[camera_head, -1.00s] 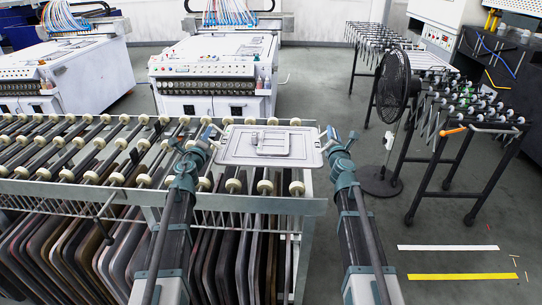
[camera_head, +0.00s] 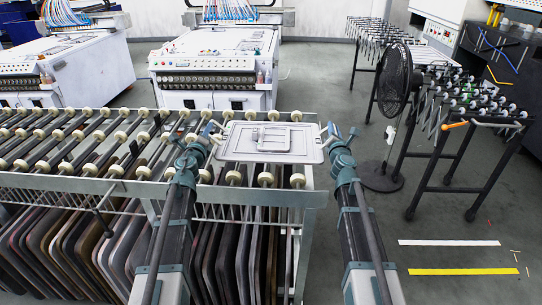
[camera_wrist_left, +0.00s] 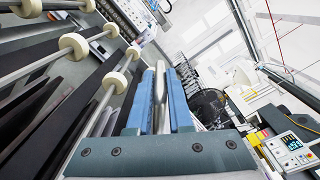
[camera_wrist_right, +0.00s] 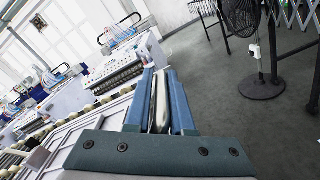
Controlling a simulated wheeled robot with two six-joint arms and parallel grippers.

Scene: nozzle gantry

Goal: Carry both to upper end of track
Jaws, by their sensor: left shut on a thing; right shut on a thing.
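A flat light-grey tray (camera_head: 231,146) is held level between my two grippers in the head view. A smaller grey frame-like piece (camera_head: 274,138) lies on top of it, right of its middle. My left gripper (camera_head: 213,131) is shut on the tray's left edge. My right gripper (camera_head: 328,132) is shut on its right edge. In the left wrist view, blue fingers (camera_wrist_left: 160,100) close on a thin grey edge. In the right wrist view, blue fingers (camera_wrist_right: 160,103) do the same. I cannot tell which part in view is the track.
A roller rack (camera_head: 110,187) with dark panels below stands at the left, its right end below the tray. White machines (camera_head: 210,75) stand behind. A fan (camera_head: 395,80) and a dark-legged stand (camera_head: 462,155) are at the right. The floor at the front right is clear except for strips.

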